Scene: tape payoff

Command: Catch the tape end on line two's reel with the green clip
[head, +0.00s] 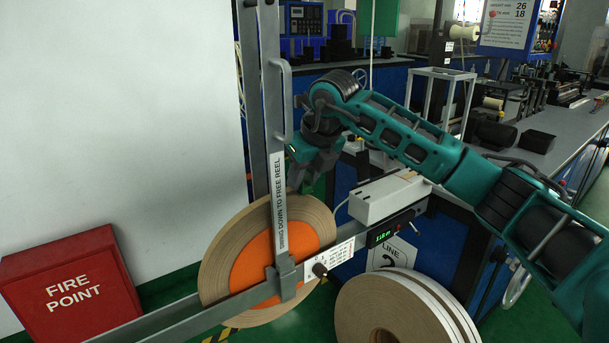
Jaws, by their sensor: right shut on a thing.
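The tape reel (225,262), a brown roll with an orange core (255,262), stands upright behind a grey upright bar (279,215) labelled "swing down to free reel". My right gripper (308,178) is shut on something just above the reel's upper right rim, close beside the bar. What lies between its fingers is too small and hidden to make out. I cannot clearly pick out the green clip or the tape end. A sign reading "line" (393,257), its number partly covered, hangs right of the reel. My left gripper is not in view.
More brown rolls (388,308) stand at the lower front right of the reel. A grey rail (225,306) crosses low in front of it. A white box (388,198) sits under my right forearm. A red fire point box (70,288) stands at left.

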